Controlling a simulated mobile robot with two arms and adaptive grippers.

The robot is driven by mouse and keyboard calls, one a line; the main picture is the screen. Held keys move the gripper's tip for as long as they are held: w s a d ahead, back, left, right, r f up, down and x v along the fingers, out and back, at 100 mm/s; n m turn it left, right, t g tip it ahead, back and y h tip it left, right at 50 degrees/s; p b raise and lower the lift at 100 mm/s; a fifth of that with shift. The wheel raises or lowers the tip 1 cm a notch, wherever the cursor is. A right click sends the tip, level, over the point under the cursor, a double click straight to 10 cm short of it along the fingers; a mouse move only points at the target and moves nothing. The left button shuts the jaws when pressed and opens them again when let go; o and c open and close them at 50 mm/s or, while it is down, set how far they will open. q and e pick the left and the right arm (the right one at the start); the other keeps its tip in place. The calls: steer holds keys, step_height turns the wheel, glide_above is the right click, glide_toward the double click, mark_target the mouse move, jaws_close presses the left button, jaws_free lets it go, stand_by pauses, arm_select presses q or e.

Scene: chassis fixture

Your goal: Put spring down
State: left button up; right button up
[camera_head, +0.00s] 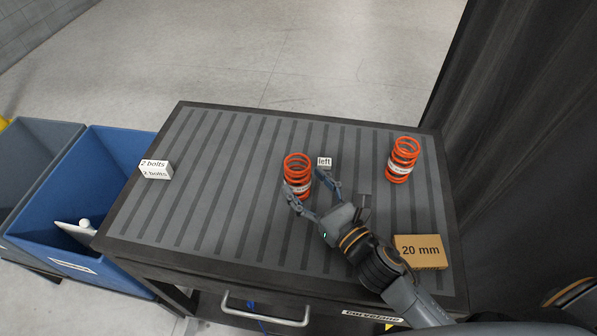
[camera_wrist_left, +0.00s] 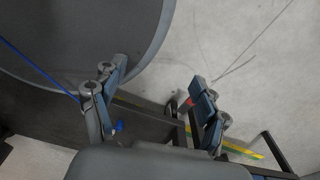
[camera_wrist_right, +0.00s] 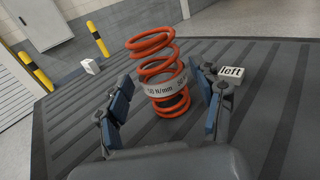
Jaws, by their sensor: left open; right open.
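An orange coil spring (camera_head: 297,172) with a white label band stands upright on the ribbed cart top (camera_head: 225,190). My right gripper (camera_head: 308,188) is open, with one finger on each side of this spring. In the right wrist view the spring (camera_wrist_right: 157,70) stands between the spread fingers of the right gripper (camera_wrist_right: 164,105); I cannot tell whether either finger touches it. A second orange spring (camera_head: 403,160) stands upright at the right rear of the cart. My left gripper (camera_wrist_left: 155,105) shows only in its wrist view, open and empty above the floor.
A small "left" block (camera_head: 324,162) sits just right of the nearer spring. A "20 mm" box (camera_head: 420,252) lies at the front right, and a "2 bolts" block (camera_head: 155,169) at the left edge. Blue (camera_head: 75,235) and grey (camera_head: 28,160) bins stand left. The cart's left half is mostly clear.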

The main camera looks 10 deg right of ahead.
mark_target(292, 168)
steer(key=shift+w+a, duration=0.25)
steer(key=shift+w, duration=0.4)
steer(key=shift+w+a, duration=0.2)
steer(key=shift+w, duration=0.2)
steer(key=p+x, duration=0.1)
steer(key=x, duration=0.3)
steer(key=shift+w+a, duration=0.1)
steer(key=shift+w, duration=0.2)
steer(key=shift+w+a, duration=0.15)
steer(key=shift+w, duration=0.15)
arm_select(q)
steer(key=shift+w+d+r, duration=0.1)
steer(key=shift+w+r, duration=0.65)
steer(key=shift+r, duration=0.15)
steer(key=shift+s, duration=0.1)
arm_select(e)
steer(key=shift+s, duration=0.1)
steer(key=c, duration=0.4)
arm_select(q)
steer(key=shift+s, duration=0.1)
arm_select(e)
jaws_close()
